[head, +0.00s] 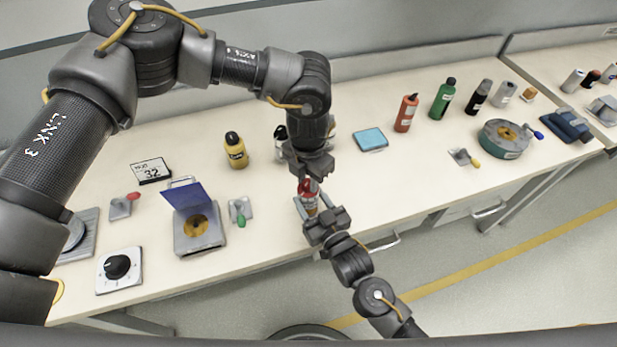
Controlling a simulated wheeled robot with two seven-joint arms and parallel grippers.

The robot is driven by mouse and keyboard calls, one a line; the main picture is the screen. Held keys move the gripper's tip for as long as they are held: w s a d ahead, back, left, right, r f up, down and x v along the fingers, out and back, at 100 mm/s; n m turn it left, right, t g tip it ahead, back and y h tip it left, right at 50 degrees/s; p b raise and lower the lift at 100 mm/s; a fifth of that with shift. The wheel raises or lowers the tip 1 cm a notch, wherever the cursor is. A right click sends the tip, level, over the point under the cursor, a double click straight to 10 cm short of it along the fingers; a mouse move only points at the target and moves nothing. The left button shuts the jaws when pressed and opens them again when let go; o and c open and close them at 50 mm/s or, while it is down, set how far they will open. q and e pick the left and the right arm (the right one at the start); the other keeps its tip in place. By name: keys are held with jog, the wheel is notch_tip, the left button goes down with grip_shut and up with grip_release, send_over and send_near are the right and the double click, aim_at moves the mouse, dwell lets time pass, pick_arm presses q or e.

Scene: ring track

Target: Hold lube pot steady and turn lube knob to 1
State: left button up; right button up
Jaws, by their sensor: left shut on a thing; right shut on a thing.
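The lube pot (311,206) is a small pot near the front edge of the bench, in the middle of the head view, mostly hidden between my two grippers. A red part on its top, which looks like the lube knob (308,187), shows just under my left gripper. My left gripper (308,178) comes down from above and is shut on this red knob. My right gripper (311,210) reaches in from the front, low down, and is shut on the pot's body. The knob's marks and its setting are too small to read.
A blue-lidded box (197,235), a green-handled fitting (240,210) and a black dial on a white plate (117,267) stand to the left. A yellow bottle (236,151) stands behind. A blue pad (370,139) and a red bottle (406,113) are to the right.

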aim_at(308, 182)
pick_arm(q)
jog(key=n, duration=0.4)
jog(key=shift+w+n, duration=0.1)
jog(key=shift+n, duration=1.5)
jog(key=o, duration=1)
notch_tip(308, 182, up, 12)
jog(key=shift+r, duration=0.1)
